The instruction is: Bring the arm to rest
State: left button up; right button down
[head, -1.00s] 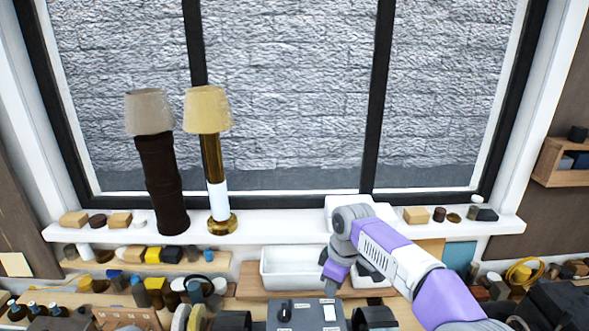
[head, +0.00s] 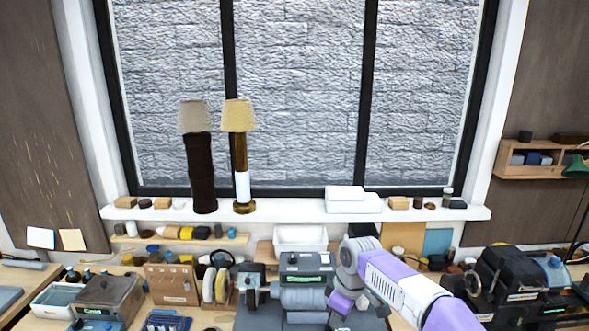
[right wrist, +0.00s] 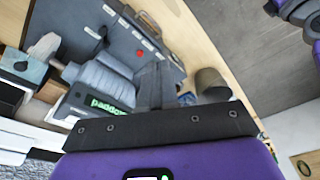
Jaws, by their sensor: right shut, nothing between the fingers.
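My right arm comes in from the lower right in the head view. Its purple and grey gripper (head: 339,304) points down in front of the right side of a grey bench machine (head: 305,275). The right wrist view shows the shut dark fingers (right wrist: 156,88) with nothing between them, and the grey machine (right wrist: 105,72) with a green label beyond. I cannot tell the exact gap between gripper and machine. My left gripper is in neither view. Two lamps stand upright on the sill, a dark brown one (head: 202,172) with a grey shade and a brass one (head: 241,160) with a cream shade.
The window sill (head: 290,212) also holds white boxes (head: 352,204) and small blocks. A white tray (head: 300,238) stands behind the machine. Black equipment (head: 505,280) fills the right bench, and a grey-brown box (head: 105,292) stands at left. The bench is crowded.

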jog(key=w+a+f+m, duration=0.1)
jog(key=w+f+m, duration=0.15)
jog(key=f, duration=0.85)
jog(key=s+a+f+m+g+y, duration=0.1)
jog(key=s+f+m, duration=0.2)
jog(key=s+f, duration=0.45)
jog(key=s+f+m+y, duration=0.15)
jog(key=s+f, duration=0.25)
jog(key=f, duration=0.7)
jog(key=s+d+f+m+b, duration=0.1)
jog(key=s+f+m, duration=0.3)
jog(key=s, duration=0.4)
jog(key=s+d+f+m, duration=0.1)
jog(key=s+f+m, duration=0.25)
jog(key=s, duration=0.45)
pick_arm(q)
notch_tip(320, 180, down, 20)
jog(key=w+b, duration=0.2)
jog(key=b, duration=1.6)
jog(key=shift+b, duration=0.3)
pick_arm(e)
notch_tip(320, 180, down, 19)
jog(key=shift+w+a+f+t, duration=0.2)
jog(key=shift+a+t, duration=0.1)
jog(key=c, duration=1.8)
grip_release()
